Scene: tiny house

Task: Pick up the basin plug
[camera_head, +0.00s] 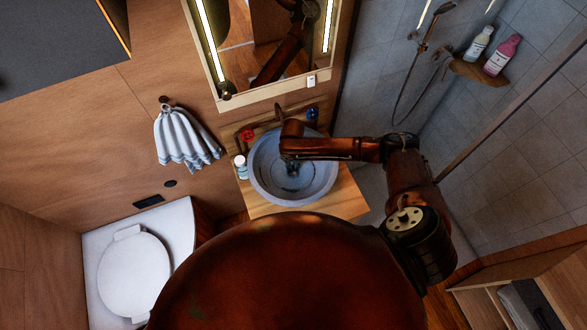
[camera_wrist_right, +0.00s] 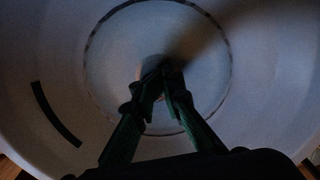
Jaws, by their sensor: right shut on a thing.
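The round grey-blue basin (camera_head: 322,187) stands on a wooden counter below the mirror. My right arm reaches in from the right, and my right gripper (camera_head: 291,168) points down into the bowl. In the right wrist view the green fingers of this gripper (camera_wrist_right: 163,70) come together over the middle of the basin (camera_wrist_right: 250,130). They are shut on the small basin plug (camera_wrist_right: 152,64), which is mostly hidden by the fingertips and dim. I cannot tell whether the plug is clear of the drain. My left gripper is not in view.
A small bottle (camera_head: 240,165) stands left of the basin, near a red tap handle (camera_head: 248,136); a blue handle (camera_head: 312,114) is at the right. The mirror (camera_head: 240,60) hangs above. A towel (camera_head: 184,137) and toilet (camera_head: 134,272) are to the left.

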